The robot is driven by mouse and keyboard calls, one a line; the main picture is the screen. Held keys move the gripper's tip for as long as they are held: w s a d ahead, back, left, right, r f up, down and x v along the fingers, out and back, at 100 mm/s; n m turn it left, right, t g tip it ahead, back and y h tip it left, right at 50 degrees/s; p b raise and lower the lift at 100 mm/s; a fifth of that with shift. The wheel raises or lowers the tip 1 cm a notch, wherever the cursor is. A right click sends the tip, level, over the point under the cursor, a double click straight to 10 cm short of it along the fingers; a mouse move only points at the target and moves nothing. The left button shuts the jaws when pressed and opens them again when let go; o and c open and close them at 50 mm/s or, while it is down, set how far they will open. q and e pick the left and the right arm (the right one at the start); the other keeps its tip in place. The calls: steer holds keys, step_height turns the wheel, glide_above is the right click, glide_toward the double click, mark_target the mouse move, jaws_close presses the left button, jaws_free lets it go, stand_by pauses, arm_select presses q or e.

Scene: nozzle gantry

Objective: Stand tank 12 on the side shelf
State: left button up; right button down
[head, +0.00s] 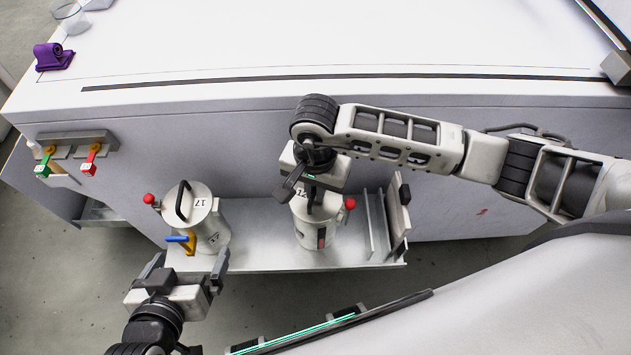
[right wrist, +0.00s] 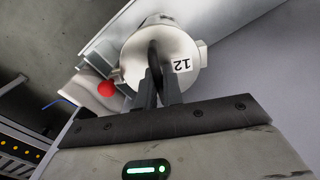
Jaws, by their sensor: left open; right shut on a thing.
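Tank 12 (head: 318,233) is a pale metal canister with a red knob and a black lid handle. It is upright over the right part of the side shelf (head: 270,258); I cannot tell whether its base touches. My right gripper (head: 312,192) is above it, shut on its handle. The right wrist view shows the fingers (right wrist: 160,82) on the handle and the "12" label on the lid of tank 12 (right wrist: 135,60). My left gripper (head: 190,261) is open and empty in front of tank 17 (head: 212,232), which stands on the shelf's left part.
Tank 17 has a blue and yellow lever (head: 183,240). Upright plates (head: 378,222) stand at the shelf's right end. Green (head: 45,163) and red (head: 90,160) valve handles are on the bench side. A purple object (head: 52,56) sits on the bench top, which is mostly clear.

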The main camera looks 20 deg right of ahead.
steer(key=shift+w, duration=0.1)
steer(key=c, duration=1.5)
jaws_free()
steer(key=shift+c, duration=0.2)
steer(key=shift+r, duration=0.25)
step_height(320, 180, up, 12)
steer(key=shift+f, duration=0.2)
